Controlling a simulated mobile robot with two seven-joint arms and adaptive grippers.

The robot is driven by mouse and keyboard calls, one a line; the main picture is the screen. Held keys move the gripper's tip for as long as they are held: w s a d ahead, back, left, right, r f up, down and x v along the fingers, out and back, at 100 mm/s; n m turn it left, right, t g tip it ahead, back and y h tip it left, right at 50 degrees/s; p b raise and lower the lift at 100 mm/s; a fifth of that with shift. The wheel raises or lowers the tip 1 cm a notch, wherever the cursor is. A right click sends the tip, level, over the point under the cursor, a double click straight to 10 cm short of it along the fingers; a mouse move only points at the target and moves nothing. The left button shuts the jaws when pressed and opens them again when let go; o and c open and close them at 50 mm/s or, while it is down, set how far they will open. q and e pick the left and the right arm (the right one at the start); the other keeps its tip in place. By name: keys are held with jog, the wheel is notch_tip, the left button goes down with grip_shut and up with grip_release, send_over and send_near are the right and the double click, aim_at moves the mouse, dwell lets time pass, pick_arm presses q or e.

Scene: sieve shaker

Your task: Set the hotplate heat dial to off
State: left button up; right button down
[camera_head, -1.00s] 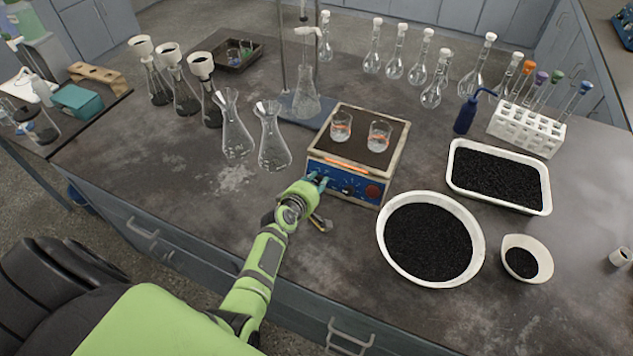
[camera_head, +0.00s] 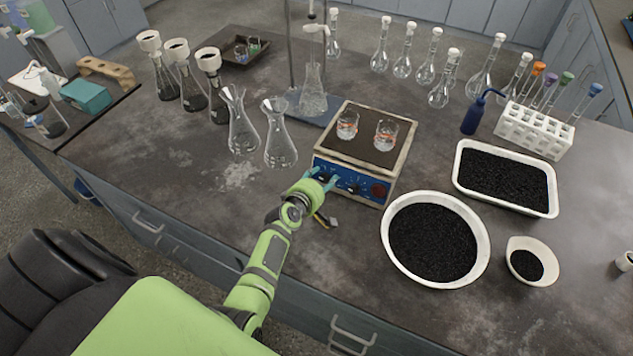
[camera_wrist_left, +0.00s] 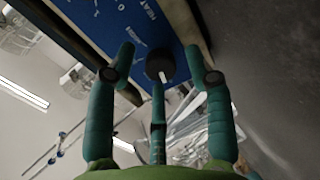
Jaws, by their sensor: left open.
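The hotplate (camera_head: 399,165) stands on the bench with a blue front panel and a dark top. My left gripper (camera_head: 322,178) is at the left part of that panel, fingers pointing at it and open. In the left wrist view the black heat dial (camera_wrist_left: 160,66) lies between the open teal fingers, beside the printed word HEAT. Its white pointer mark points toward the bottom of that view. I cannot tell whether a finger touches the dial. In the head view the hand partly hides the panel's left end. My right gripper is not in view.
Two small glass beakers (camera_head: 385,137) stand on the hotplate. Two empty flasks (camera_head: 280,145) stand close on its left. A round white bowl (camera_head: 388,259) of black grains is at its front right. A small yellow and dark item (camera_head: 326,220) lies near the hand.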

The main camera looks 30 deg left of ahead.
pick_arm(q)
jog(key=v, duration=1.2)
